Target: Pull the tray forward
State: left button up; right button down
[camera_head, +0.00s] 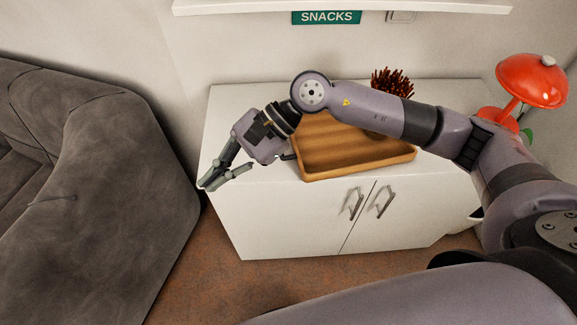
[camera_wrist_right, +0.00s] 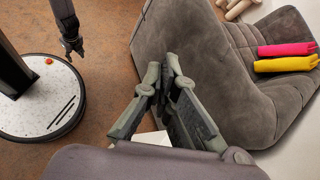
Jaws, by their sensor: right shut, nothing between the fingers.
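The wooden tray (camera_head: 345,160) lies on the white cabinet, with its front edge at about the cabinet's front edge. My right forearm passes over the tray and hides its back part. My right gripper (camera_head: 204,185) is to the left of the tray, apart from it, by the cabinet's front left corner. Its fingers meet at the tips and hold nothing; they also show in the right wrist view (camera_wrist_right: 165,78). My left gripper (camera_wrist_right: 73,46) hangs over the floor in the right wrist view, too small to judge its fingers.
The white cabinet (camera_head: 270,215) has two doors with handles (camera_head: 383,202). A red lamp (camera_head: 532,82) stands at its right and a brown spiky object (camera_head: 392,84) behind my arm. A grey sofa (camera_head: 110,190) is close on the left. A SNACKS sign (camera_head: 326,17) hangs above.

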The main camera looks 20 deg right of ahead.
jog(key=w+d+f+h, duration=0.3)
jog(key=d+f+h, duration=0.3)
jog(key=f, duration=0.1)
jog(key=t+h, duration=0.2)
jog(key=h, duration=0.4)
send_near(293, 175)
jog(key=s+a+r, duration=0.2)
jog(key=a+r, duration=0.1)
notch_tip(293, 175, down, 10)
jog(key=p, duration=0.4)
jog(key=shift+s+a+r, duration=0.1)
jog(key=shift+a+r, duration=0.1)
jog(key=shift+w+d+r+p, duration=0.1)
jog(key=shift+w+d+p, duration=0.3)
jog(key=shift+d, duration=0.2)
jog(key=shift+w+d+r+p, duration=0.1)
jog(key=shift+w+d+p, duration=0.25)
jog(key=shift+d, duration=0.2)
jog(key=shift+w+d+f, duration=0.2)
jog(key=shift+w+d, duration=0.05)
jog(key=shift+d, duration=0.4)
pick_arm(q)
notch_tip(293, 175, up, 6)
jog(key=shift+a, duration=0.35)
